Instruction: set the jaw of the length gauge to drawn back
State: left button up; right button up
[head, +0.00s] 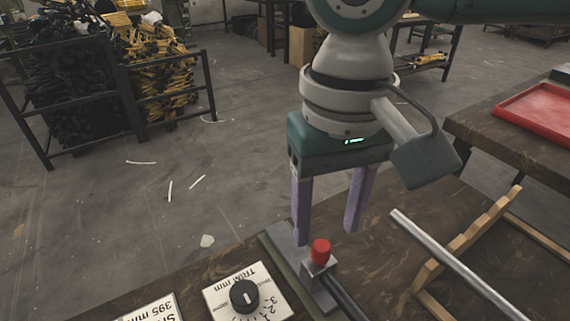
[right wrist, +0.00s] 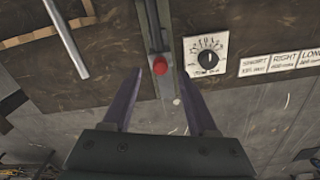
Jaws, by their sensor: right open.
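The length gauge is a narrow metal rail (right wrist: 153,20) along the bench. Its jaw (head: 318,270) is a grey block with a red knob (head: 320,252) on top, near the bench's far edge in the head view. My left gripper is not in view.
A dial plate marked TRIM mm (head: 245,296) lies left of the gauge, with a length card (head: 152,309) beside it. A metal rod (head: 450,258) on a notched wooden rack (head: 470,240) stands right. A red tray (head: 540,112) is on another table. Open floor lies beyond the bench.

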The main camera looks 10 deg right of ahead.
aim_at(322, 247)
notch_tip(322, 247, down, 4)
jog(key=shift+f+b, duration=0.1)
jog(key=shift+b, duration=0.25)
grip_shut()
dwell(1.3)
